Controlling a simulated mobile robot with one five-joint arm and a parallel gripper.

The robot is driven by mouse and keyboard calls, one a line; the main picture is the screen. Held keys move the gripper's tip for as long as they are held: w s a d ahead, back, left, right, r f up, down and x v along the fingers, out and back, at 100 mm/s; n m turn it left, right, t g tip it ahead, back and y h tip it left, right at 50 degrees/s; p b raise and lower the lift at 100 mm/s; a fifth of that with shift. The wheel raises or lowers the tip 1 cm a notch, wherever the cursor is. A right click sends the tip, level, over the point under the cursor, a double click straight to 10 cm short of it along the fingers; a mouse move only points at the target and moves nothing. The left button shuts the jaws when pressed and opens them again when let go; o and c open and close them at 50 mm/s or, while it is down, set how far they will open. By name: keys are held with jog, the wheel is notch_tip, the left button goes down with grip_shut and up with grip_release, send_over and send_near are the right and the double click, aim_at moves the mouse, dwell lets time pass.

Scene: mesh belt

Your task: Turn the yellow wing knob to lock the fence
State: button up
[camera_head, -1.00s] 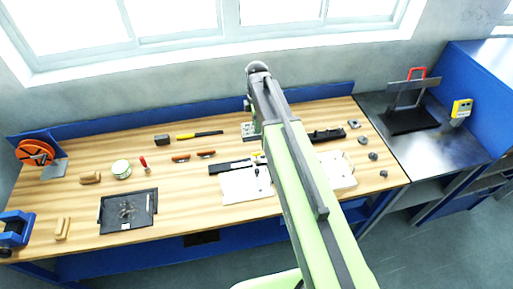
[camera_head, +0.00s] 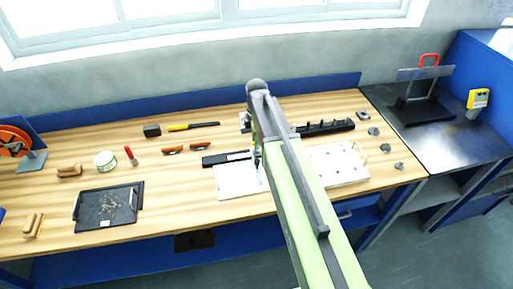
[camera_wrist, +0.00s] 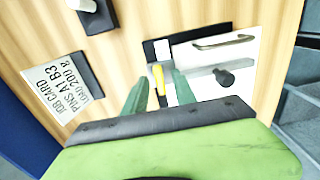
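The yellow wing knob (camera_wrist: 158,78) shows in the wrist view, in the gap between the two green fingers of my gripper (camera_wrist: 161,82). The fingers stand apart, with a gap on each side of the knob; whether they reach down to its height I cannot tell. A grey bar that looks like the fence (camera_wrist: 198,71) runs right from near the knob across a white plate (camera_wrist: 240,62). A black round knob (camera_wrist: 224,77) sits near its far end.
A metal handle (camera_wrist: 222,41) rises from the plate's upper side. A job card (camera_wrist: 56,86) lies left in the wrist view. A white holed board (camera_head: 338,166) stands right of my arm, and a black tray (camera_head: 108,208) lies at the left.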

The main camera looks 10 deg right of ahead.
grip_shut()
jog(key=shift+m, duration=0.3)
dwell(0.3)
jog(key=m, duration=0.8)
jog(key=shift+m, duration=0.4)
jog(key=m, duration=0.4)
jog(key=shift+s+m, duration=0.1)
jog(key=shift+m, duration=2.1)
